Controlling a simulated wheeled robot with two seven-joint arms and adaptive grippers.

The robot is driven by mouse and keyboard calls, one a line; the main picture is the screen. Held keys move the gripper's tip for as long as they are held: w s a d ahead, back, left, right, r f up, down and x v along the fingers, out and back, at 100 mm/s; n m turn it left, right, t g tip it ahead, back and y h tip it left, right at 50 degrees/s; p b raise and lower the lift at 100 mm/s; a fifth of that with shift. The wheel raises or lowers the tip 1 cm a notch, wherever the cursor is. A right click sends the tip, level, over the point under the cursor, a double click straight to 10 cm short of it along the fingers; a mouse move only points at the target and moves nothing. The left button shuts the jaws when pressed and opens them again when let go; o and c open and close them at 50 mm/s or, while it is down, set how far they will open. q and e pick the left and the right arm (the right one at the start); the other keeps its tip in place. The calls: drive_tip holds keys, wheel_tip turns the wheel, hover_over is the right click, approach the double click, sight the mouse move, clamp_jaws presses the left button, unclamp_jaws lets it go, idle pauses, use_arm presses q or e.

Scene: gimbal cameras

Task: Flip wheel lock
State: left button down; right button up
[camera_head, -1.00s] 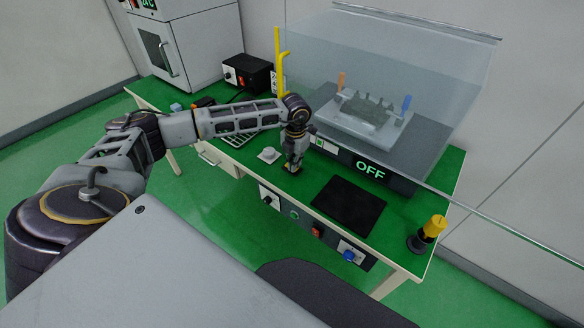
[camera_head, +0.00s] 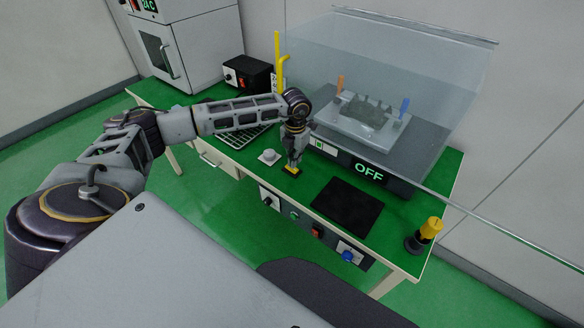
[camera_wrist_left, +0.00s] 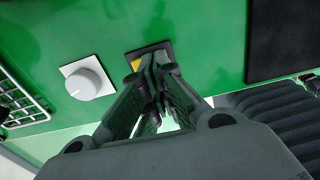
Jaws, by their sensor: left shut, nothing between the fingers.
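A small black plate with a yellow part (camera_head: 291,171), possibly the wheel lock, lies near the front edge of the green bench (camera_head: 310,184). My left gripper (camera_head: 292,164) points down right at it, fingers shut and empty. In the left wrist view, the fingertips of my left gripper (camera_wrist_left: 154,66) overlap the black plate (camera_wrist_left: 165,47) and hide most of it; a yellow corner (camera_wrist_left: 137,65) shows beside them. I cannot tell whether they touch. My right gripper is out of view.
A grey round knob (camera_head: 268,156) sits left of the plate, and a black pad (camera_head: 348,205) lies to the right. Behind is a glass-covered machine with an "OFF" display (camera_head: 370,172). A yellow-topped button post (camera_head: 431,229) stands at the right corner.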

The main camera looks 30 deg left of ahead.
sight(295, 170)
use_arm(q)
drive_tip(key=shift+r, duration=0.5)
drive_tip(key=shift+r+p, duration=0.55)
drive_tip(key=shift+r, duration=0.05)
drive_tip(key=shift+r+p, duration=0.35)
drive_tip(key=shift+r, duration=0.45)
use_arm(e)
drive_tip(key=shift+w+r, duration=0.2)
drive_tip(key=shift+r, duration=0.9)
